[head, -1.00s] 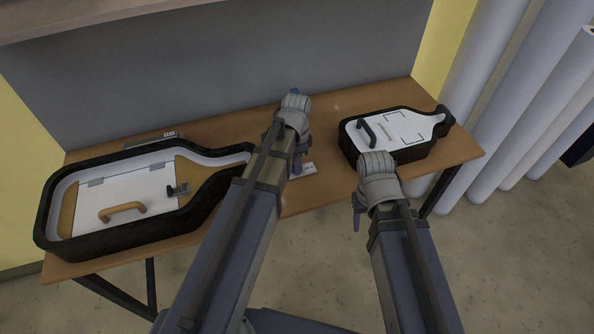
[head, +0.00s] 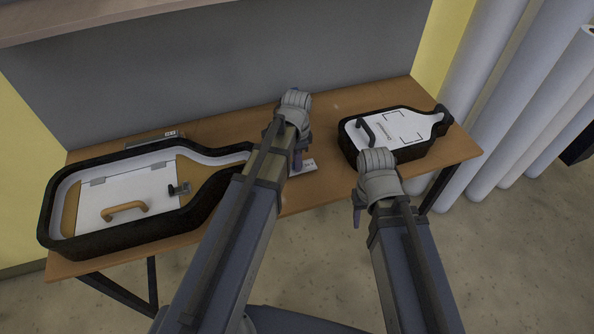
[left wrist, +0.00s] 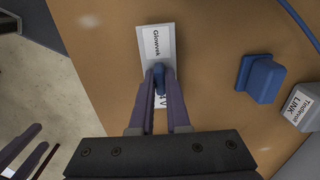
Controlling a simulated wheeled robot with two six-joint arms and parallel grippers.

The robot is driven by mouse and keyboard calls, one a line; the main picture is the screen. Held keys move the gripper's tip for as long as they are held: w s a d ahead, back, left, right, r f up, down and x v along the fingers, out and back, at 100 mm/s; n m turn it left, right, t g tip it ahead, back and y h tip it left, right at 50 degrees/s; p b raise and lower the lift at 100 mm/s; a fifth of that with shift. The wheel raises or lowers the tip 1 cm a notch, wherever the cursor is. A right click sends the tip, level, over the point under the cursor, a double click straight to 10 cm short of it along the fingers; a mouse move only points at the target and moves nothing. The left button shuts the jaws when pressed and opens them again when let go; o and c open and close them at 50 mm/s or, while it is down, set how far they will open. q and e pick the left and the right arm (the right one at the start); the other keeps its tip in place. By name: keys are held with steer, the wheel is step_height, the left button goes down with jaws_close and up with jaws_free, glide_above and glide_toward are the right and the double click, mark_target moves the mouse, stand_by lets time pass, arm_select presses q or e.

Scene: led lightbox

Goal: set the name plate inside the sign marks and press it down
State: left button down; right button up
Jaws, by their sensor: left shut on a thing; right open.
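A pale grey plate with a white label reading "Glowvek" (left wrist: 153,40) lies on or just above the table in the left wrist view. My left gripper (left wrist: 158,80) is shut on the blue knob (left wrist: 158,76) on it. More lettering shows below, partly hidden by the fingers. In the head view a pale piece of the plate (head: 307,166) shows beside my left gripper (head: 298,160). The sign marks (head: 403,126) are dark corner brackets on the white face of the right bottle-shaped lightbox (head: 350,152). My right gripper (head: 357,217) is open and empty in front of that box.
A larger bottle-shaped box (head: 46,215) with a hinged white door and tan handle fills the table's left side. The right lightbox has a dark handle (head: 365,130). A blue block (left wrist: 261,78) and a labelled pale block (left wrist: 301,107) stand near my left gripper.

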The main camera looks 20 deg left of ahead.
arm_select(q)
steer(key=shift+r, duration=0.1)
step_height(320, 180, up, 4)
steer(key=p, duration=0.4)
stand_by(0.5)
